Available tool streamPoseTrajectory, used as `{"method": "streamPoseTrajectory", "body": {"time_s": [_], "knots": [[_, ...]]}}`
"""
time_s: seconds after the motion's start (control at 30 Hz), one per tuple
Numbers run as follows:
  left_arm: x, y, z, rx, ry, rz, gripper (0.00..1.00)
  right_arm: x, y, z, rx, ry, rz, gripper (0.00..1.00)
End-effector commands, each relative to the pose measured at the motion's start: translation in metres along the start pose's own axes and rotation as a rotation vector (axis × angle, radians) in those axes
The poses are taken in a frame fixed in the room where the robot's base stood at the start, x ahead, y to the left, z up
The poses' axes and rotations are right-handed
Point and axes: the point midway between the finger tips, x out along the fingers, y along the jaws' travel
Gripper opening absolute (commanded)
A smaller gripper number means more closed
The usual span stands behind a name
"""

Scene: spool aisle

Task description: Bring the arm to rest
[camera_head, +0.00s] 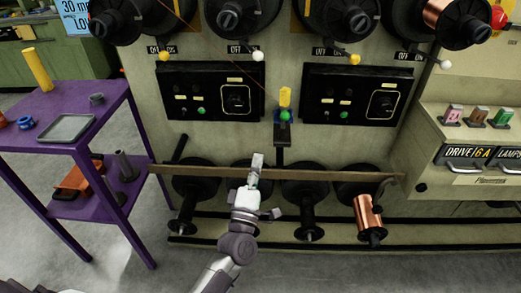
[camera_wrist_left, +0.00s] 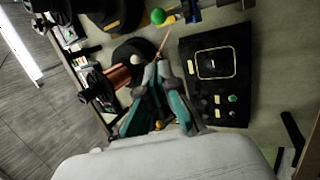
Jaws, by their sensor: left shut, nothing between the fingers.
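My left gripper (camera_head: 257,161) is in the middle of the head view, with my arm rising from the bottom edge. It is in front of the brown bar (camera_head: 330,174) that runs across the lower part of the machine. Its fingers are together and hold nothing. In the left wrist view the fingers (camera_wrist_left: 160,72) meet at a point and no object is between them. I cannot tell whether they touch the machine. My right gripper is in neither view.
The machine front carries black control panels (camera_head: 213,90), with spools above and below. A copper spool (camera_head: 369,216) hangs low right. A purple cart (camera_head: 84,178) on the left holds a grey tray (camera_head: 66,128) and a yellow cylinder (camera_head: 38,69). Floor in front is clear.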

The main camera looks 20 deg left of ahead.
Motion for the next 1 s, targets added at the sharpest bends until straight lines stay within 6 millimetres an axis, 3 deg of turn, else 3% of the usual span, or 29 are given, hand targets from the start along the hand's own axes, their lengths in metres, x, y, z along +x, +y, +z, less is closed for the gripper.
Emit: {"method": "streamPoseTrajectory", "body": {"time_s": [0.2,0.73,0.87,1.0], "knots": [[-0.014,0.002,0.000,0.001,0.001,0.001,0.00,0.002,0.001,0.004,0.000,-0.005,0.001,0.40],[-0.015,-0.002,0.001,0.013,-0.006,-0.010,0.00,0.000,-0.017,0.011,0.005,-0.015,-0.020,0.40],[-0.030,-0.039,0.011,0.111,-0.064,-0.099,0.00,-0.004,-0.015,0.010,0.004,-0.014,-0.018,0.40],[-0.077,-0.118,0.028,0.324,-0.213,-0.290,0.00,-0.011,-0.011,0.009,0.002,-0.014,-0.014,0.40]]}}
